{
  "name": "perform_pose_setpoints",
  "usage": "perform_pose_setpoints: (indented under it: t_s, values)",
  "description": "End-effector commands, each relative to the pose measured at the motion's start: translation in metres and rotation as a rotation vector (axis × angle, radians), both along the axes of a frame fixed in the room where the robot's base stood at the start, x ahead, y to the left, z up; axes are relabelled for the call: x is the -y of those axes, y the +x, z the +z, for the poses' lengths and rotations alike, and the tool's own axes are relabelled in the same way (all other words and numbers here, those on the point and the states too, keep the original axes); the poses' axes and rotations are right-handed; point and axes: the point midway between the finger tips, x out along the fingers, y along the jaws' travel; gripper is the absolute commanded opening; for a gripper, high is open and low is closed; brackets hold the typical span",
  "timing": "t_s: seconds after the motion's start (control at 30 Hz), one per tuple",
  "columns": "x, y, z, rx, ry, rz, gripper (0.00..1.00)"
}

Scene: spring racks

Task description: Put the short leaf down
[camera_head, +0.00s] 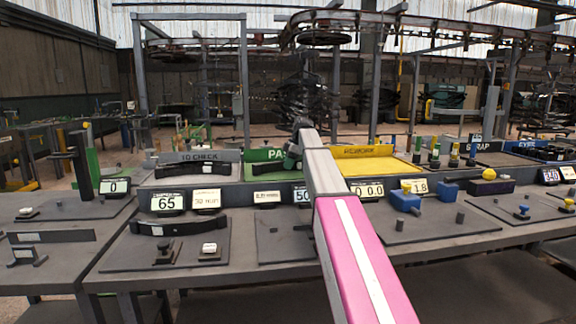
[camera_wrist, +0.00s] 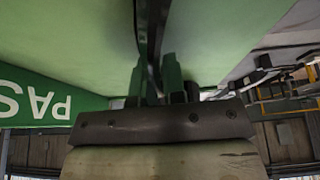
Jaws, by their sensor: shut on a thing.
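My gripper (camera_head: 293,158) is over the green PASS tray (camera_head: 262,155) at the back of the bench. In the wrist view my gripper (camera_wrist: 156,78) is shut on a dark, thin, curved leaf (camera_wrist: 150,35), which runs out of the top of the picture. The green tray surface (camera_wrist: 80,35) fills most of that view, close to the leaf. In the head view a dark strip (camera_head: 265,171) shows low in the PASS tray, just left of my gripper; it seems to be the held leaf. I cannot tell whether the leaf touches the tray.
The grey TO CHECK tray (camera_head: 200,157), left of the PASS tray, holds a dark leaf (camera_head: 180,171). The yellow tray (camera_head: 375,166) to the right looks empty. Another dark curved leaf (camera_head: 155,228) sits on a front fixture beside the displays (camera_head: 167,203). Blue blocks (camera_head: 405,200) stand at right.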

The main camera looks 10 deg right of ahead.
Motion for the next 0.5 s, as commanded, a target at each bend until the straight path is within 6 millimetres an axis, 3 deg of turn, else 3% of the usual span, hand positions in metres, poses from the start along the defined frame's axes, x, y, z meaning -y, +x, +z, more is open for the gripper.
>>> perform_pose_setpoints:
  t_s: [0.17,0.2,0.23,0.27,0.5]
  values:
    - [-0.0002,0.0001,-0.0022,0.000,0.001,0.000,0.00]
    - [0.0000,0.0000,-0.0026,0.000,0.000,0.000,0.24]
    - [0.0000,0.0001,-0.0025,0.000,0.000,0.000,0.34]
    - [0.0000,0.0001,-0.0025,0.000,0.000,0.000,0.36]
    - [0.0000,0.0001,-0.0021,0.000,0.000,0.000,0.36]
